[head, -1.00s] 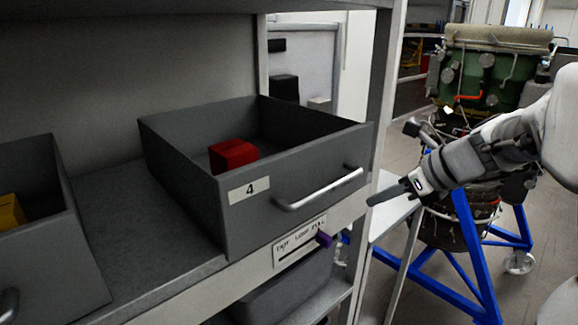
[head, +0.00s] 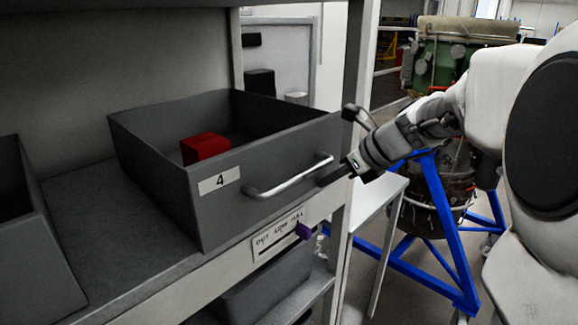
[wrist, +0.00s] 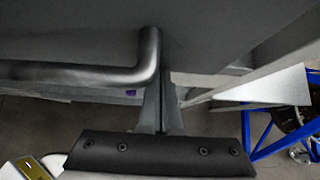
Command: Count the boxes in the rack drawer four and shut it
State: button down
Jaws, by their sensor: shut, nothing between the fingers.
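The grey drawer with the label 4 (head: 219,181) sits pulled out on the rack shelf in the head view. One red box (head: 205,147) shows inside it; the near wall hides part of the drawer floor. Its silver bar handle (head: 290,178) is on the front face, and in the wrist view the handle (wrist: 80,72) crosses the upper left. My gripper (head: 325,180) is at the right end of the handle, close to the drawer front. Its fingers (wrist: 160,105) are together and empty, just beside the handle's bend. I cannot tell whether they touch it.
A second grey drawer (head: 35,255) stands at the left on the same shelf. The rack's upright post (head: 357,60) is right behind my gripper. A blue turbine stand (head: 445,230) is at the right.

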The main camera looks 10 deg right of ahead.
aim_at(316, 186)
jog(key=shift+w+a+r+p, duration=0.1)
jog(key=shift+w+a+p, duration=0.8)
jog(key=shift+w, duration=0.45)
jog(key=shift+a, duration=0.15)
